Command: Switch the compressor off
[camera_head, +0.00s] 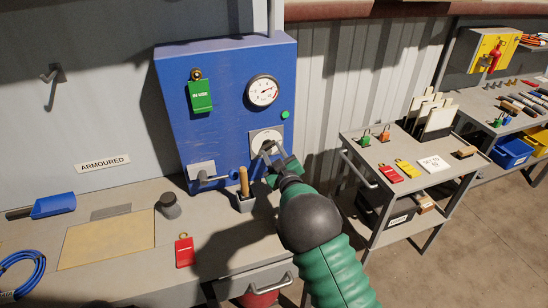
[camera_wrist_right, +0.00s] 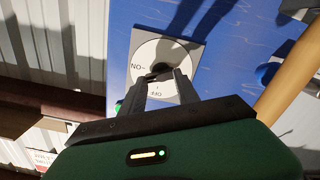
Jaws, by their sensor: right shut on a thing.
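The compressor panel is a blue cabinet (camera_head: 225,120) on the bench against the wall. Low on its front right is a rotary switch on a pale plate (camera_head: 258,135), with a round white dial. In the right wrist view the dial (camera_wrist_right: 143,65) carries the words ON and OFF around a dark knob (camera_wrist_right: 160,69). My right gripper (camera_head: 268,149) is at this switch, its fingers (camera_wrist_right: 160,78) closed on the knob. The fingers partly cover the knob, so its exact pointing is hard to tell. My left gripper is not in view.
A pressure gauge (camera_head: 262,91), a green tag (camera_head: 200,96) and a green button (camera_head: 285,114) are on the cabinet. A lever (camera_head: 207,178) sticks out low left. A wooden-handled tool (camera_head: 244,182) stands below. A cart (camera_head: 410,170) stands to the right.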

